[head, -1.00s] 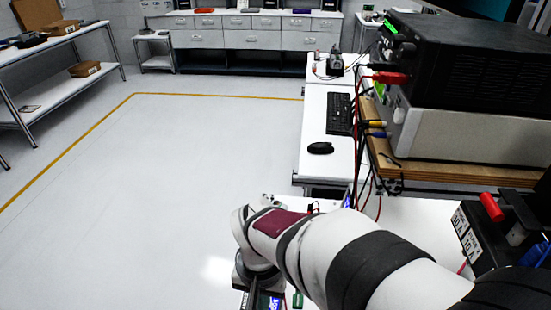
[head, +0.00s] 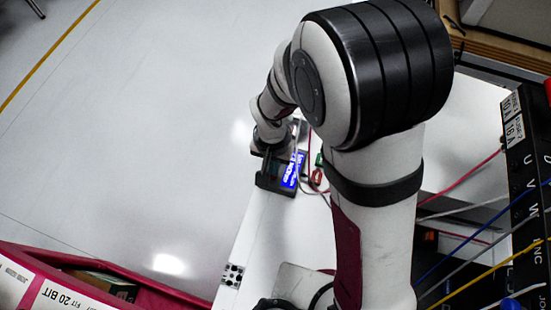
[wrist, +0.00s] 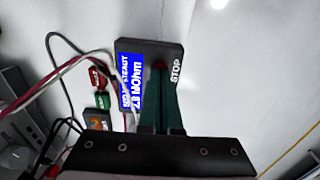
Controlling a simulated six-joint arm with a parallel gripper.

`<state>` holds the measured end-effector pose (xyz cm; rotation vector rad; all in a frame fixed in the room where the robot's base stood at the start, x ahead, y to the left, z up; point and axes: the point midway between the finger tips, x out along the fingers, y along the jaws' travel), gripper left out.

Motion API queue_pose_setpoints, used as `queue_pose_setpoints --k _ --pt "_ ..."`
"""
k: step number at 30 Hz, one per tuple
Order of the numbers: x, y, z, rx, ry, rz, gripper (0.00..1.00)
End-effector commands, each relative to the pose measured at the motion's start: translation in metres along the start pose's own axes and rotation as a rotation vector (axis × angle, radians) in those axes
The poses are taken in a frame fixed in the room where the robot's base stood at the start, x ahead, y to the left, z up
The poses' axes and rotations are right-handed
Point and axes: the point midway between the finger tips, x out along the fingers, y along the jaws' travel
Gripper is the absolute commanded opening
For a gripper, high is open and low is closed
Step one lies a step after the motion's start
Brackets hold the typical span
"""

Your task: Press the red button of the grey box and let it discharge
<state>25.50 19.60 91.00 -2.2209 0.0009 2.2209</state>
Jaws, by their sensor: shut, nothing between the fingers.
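The dark grey box (wrist: 133,47) lies below my gripper in the wrist view, with a lit blue display (wrist: 130,82) and a white STOP label. The display text is partly readable, with "STEADY" and a number like 2.8. A small part of the red button (wrist: 160,66) shows at my fingertips. My gripper (wrist: 161,73) is shut and empty, its dark green fingers over the button. I cannot tell whether they touch it. In the head view, the box (head: 272,185) and its blue display show on the white bench, and my arm hides the button.
Red and green connectors (wrist: 100,100) and several cables lie left of the box in the wrist view. A black terminal panel (head: 527,160) with coloured cables stands at the right. A magenta-edged bin (head: 150,287) is at the lower left. Open floor lies left of the bench.

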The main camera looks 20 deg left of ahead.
Motion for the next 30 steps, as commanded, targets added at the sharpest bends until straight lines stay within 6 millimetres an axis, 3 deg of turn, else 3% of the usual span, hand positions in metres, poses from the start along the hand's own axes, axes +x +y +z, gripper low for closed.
queue_pose_setpoints --k 22,30 --pt "0.0057 0.0001 -0.0001 -0.001 0.0 0.0 0.0" --pt "-0.0015 -0.0003 -0.0004 0.0 0.001 -0.001 0.0"
